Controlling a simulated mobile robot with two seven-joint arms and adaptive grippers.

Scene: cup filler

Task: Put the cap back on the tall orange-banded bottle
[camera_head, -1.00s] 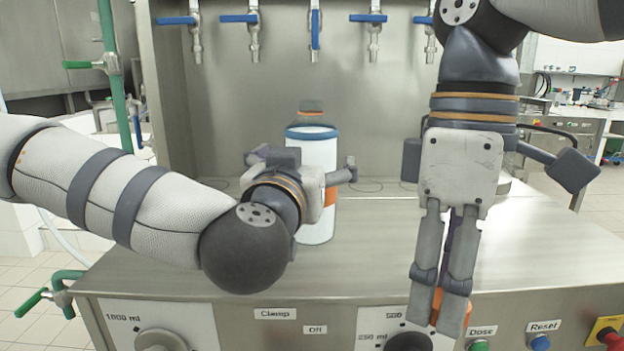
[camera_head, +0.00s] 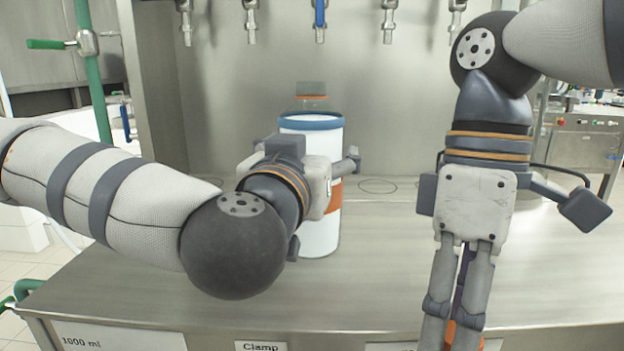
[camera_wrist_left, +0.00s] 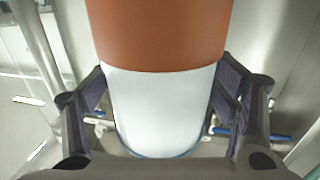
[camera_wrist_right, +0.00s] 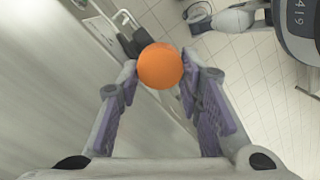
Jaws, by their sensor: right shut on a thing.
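The tall bottle (camera_head: 318,238) stands upright on the steel counter, white with an orange band and a blue ring near its top. A clear neck-like part with an orange ring (camera_head: 311,97) shows above the blue ring. My left gripper (camera_head: 338,167) has its fingers on either side of the bottle. My right gripper (camera_wrist_right: 160,72) points down, shut on the orange cap (camera_wrist_right: 160,66), in front and right of the bottle. The cap is mostly hidden by fingers in the head view.
The front panel carries a Clamp label (camera_head: 261,346). Bare counter lies between the bottle and my right arm. A green pipe (camera_head: 90,70) stands at left.

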